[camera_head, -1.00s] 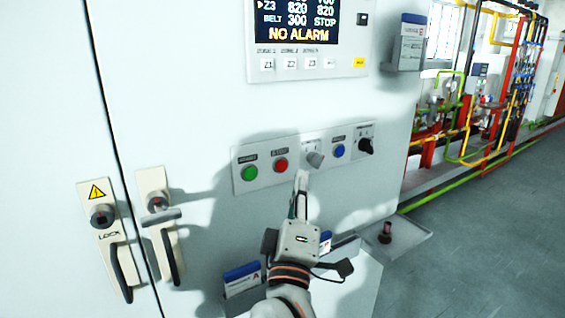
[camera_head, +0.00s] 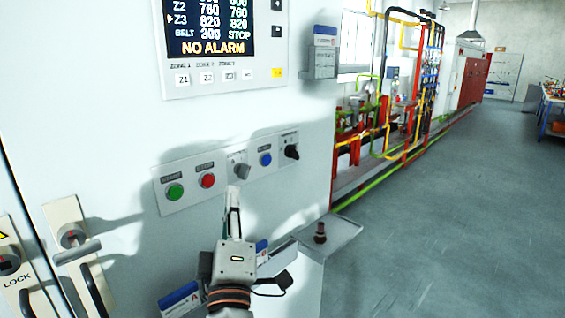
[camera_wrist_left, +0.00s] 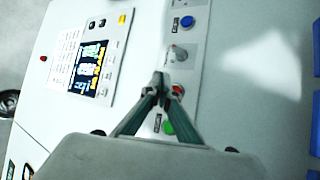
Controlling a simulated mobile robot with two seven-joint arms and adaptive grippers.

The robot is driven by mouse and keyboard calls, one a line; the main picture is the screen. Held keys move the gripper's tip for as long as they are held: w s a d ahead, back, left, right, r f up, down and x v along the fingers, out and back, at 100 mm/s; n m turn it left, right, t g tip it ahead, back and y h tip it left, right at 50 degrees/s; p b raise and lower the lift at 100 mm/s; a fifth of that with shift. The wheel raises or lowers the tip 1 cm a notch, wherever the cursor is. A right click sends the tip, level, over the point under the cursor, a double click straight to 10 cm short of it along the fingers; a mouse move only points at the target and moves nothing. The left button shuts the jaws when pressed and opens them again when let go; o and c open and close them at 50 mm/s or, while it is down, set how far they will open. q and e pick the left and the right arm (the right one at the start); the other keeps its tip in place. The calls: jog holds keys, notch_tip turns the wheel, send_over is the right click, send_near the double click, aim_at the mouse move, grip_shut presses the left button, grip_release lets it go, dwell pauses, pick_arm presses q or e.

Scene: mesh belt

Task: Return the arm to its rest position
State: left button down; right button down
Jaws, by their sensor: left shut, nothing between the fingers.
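My left gripper (camera_head: 232,192) is shut and empty, pointing up at the control strip on the white cabinet. Its tips show just below the grey selector knob (camera_head: 241,171); whether they touch it cannot be told. In the left wrist view its dark fingers (camera_wrist_left: 161,86) meet at the tips in front of the same strip. The strip also carries a green button (camera_head: 175,192), a red button (camera_head: 208,181), a blue button (camera_head: 265,159) and a black knob (camera_head: 291,152). My right gripper is not in view.
A display (camera_head: 212,28) reading NO ALARM sits above the strip. Door handles (camera_head: 73,240) are at the left. A small tray (camera_head: 340,232) with a dark peg (camera_head: 320,232) juts out right of my gripper. Blue-and-white boxes (camera_head: 180,299) lie below. The floor (camera_head: 440,220) at right is open.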

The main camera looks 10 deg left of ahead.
pick_arm(q)
jog(key=s+d+f+m+g+h, duration=0.1)
jog(key=s+f+m+h, duration=0.1)
jog(key=f+m+h, duration=0.5)
jog(key=s+d+f+m+g, duration=0.1)
jog(key=s+f+m+g, duration=0.3)
jog(key=f, duration=0.8)
jog(key=s+d+f+m+t+h, duration=0.1)
jog(key=f+m+h, duration=0.3)
jog(key=f+m, duration=0.4)
jog(key=s+a+f+g+y, duration=0.1)
jog(key=s+a+f+g, duration=0.1)
jog(key=f, duration=0.6)
jog(key=s+a+f+m+g+y, duration=0.1)
jog(key=s+a+f+g, duration=0.2)
jog(key=s+f, duration=0.4)
jog(key=s+a+f+m+g+y, duration=0.1)
jog(key=s+a+f+g, duration=0.1)
jog(key=f, duration=0.9)
jog(key=shift+s+a+g+y, duration=0.35)
jog(key=shift+s+a, duration=0.45)
jog(key=shift+s, duration=0.35)
